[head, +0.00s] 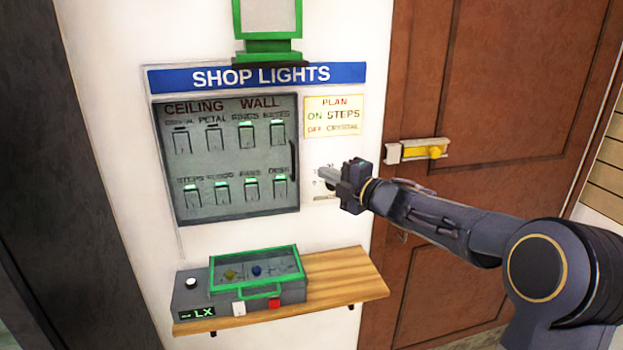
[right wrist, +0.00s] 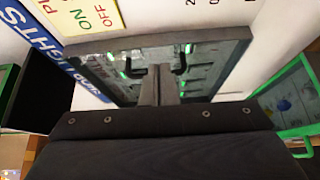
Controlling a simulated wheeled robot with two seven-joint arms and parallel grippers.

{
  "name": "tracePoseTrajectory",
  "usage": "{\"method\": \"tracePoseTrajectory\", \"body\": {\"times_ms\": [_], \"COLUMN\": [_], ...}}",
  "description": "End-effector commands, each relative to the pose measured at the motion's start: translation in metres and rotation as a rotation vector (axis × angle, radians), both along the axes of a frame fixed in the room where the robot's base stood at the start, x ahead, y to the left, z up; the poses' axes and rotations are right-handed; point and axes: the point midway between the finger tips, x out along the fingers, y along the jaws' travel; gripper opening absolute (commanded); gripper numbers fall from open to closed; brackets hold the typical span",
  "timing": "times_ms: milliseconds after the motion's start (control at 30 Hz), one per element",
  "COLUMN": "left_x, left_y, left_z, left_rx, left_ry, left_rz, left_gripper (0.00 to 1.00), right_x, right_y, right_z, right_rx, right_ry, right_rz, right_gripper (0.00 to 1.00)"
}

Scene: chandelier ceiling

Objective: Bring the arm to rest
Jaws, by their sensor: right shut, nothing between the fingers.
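My right arm comes in from the right in the head view. Its gripper (head: 326,174) is shut and empty, in front of the wall just right of the switch panel (head: 240,205). The right wrist view shows the shut fingers (right wrist: 160,85) pointing toward the panel (right wrist: 100,58); I cannot tell whether they touch it. The panel has two rows of switches under CEILING and WALL. The two top-left switches look unlit; the other switches show green lights. My left gripper is not in view.
A plan card (head: 333,117) hangs right of the panel. Below, a wooden shelf (head: 345,272) holds a grey box with a green-framed lid (head: 258,283). A brown door (head: 490,80) with a yellow latch (head: 432,151) stands behind my arm. A green-framed fixture (head: 268,48) is above the sign.

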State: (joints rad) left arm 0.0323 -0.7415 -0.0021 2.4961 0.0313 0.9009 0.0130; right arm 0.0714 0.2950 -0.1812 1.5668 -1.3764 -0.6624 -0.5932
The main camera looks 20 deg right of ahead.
Motion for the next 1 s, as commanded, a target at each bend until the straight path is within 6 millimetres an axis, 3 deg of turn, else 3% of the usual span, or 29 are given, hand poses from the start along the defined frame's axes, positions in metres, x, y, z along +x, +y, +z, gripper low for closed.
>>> {"method": "tracePoseTrajectory", "body": {"times_ms": [200, 467, 633, 767, 867, 1000], "left_x": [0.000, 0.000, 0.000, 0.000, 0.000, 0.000], "left_y": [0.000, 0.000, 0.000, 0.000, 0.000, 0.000], "left_z": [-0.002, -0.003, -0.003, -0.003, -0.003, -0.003], "left_rx": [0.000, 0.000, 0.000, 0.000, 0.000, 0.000], "left_ry": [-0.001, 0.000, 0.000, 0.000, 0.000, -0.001], "left_rz": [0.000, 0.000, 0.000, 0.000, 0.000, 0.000], "left_gripper": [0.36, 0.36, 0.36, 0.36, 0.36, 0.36], "right_x": [0.002, 0.002, -0.017, -0.070, -0.133, -0.216], "right_y": [-0.033, -0.043, -0.062, -0.090, -0.093, -0.063], "right_z": [-0.001, 0.000, 0.019, 0.024, -0.007, -0.068], "right_rx": [-0.002, 0.001, 0.154, 0.496, 0.818, 1.148], "right_ry": [-0.001, 0.000, 0.032, 0.162, 0.353, 0.653], "right_rz": [-0.001, -0.001, -0.144, -0.402, -0.600, -0.777], "right_gripper": [0.00, 0.00, 0.00, 0.00, 0.00, 0.00]}}
